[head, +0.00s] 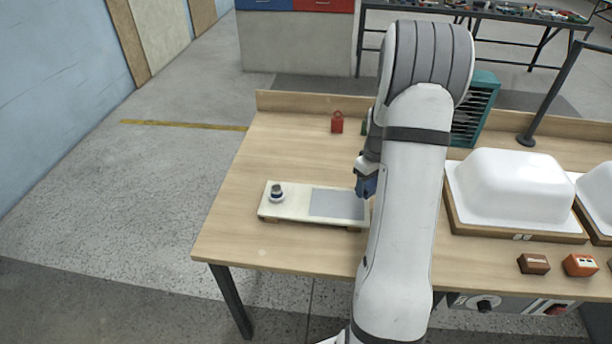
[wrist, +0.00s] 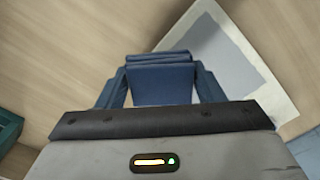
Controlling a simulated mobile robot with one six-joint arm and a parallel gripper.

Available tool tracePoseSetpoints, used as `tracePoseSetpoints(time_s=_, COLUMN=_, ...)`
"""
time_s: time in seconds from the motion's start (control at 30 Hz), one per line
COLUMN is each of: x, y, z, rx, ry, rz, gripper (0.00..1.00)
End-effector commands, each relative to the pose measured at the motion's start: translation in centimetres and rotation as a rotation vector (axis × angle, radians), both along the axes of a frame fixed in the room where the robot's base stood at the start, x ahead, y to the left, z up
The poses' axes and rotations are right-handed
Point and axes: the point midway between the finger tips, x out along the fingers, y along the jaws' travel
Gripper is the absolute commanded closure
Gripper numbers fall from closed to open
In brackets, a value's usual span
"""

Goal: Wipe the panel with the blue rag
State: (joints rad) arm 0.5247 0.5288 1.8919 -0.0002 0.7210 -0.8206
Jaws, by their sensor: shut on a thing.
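The panel (head: 293,210) is a pale board lying on the wooden table, with a grey rectangle on its right part. Its corner and grey area also show in the wrist view (wrist: 284,95). My gripper (head: 366,188) is just beyond the panel's right end, partly hidden by my arm. In the wrist view my gripper (wrist: 160,82) is shut on the blue rag (wrist: 161,76), a folded blue block between the fingers. I cannot tell whether the rag touches anything below.
A small round grey-and-white piece (head: 276,194) stands on the panel's left end. A red padlock-like object (head: 337,122) is behind. White tub shells (head: 515,187) and a teal crate (head: 476,108) are at right. The table's left side is clear.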

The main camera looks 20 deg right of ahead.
Motion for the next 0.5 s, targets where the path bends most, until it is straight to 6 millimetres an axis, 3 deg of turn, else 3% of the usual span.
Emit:
tracePoseSetpoints(time_s=0.2, x=0.1, y=0.2, z=2.4, rx=-0.001, ry=-0.001, rz=0.005, gripper=0.60)
tracePoseSetpoints(time_s=0.5, x=0.2, y=0.4, z=3.8, rx=0.000, ry=0.000, rz=0.009, gripper=0.60)
